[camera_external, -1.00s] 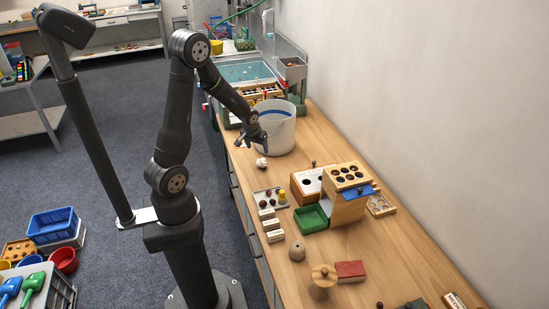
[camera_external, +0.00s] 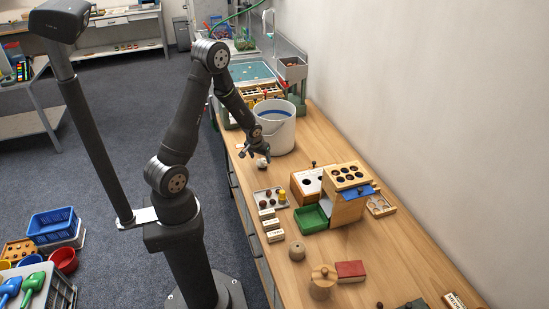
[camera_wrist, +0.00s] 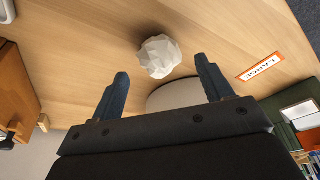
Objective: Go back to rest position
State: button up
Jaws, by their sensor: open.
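My gripper (camera_external: 260,153) is above the wooden table (camera_external: 385,240), close to a small white crumpled-looking bag (camera_external: 262,162). In the wrist view the two dark fingers of my gripper (camera_wrist: 165,95) stand wide apart with nothing between them. The white faceted bag (camera_wrist: 159,57) lies on the table beyond the fingertips, apart from them as far as I can tell. A pale round shape (camera_wrist: 178,95) shows behind the fingers, partly hidden by my gripper. A label reading "LARGE" with an orange border (camera_wrist: 260,66) lies on the table to its right.
A white bucket (camera_external: 281,135) stands just behind my gripper. A grey tray with chestnuts (camera_external: 264,196), a green tray (camera_external: 311,218) and a wooden box with holes (camera_external: 345,207) stand nearer on the table. A white wall bounds the right side.

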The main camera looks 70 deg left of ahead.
aim_at(261, 160)
jog(key=shift+x, duration=2.15)
jog(key=shift+r, duration=0.15)
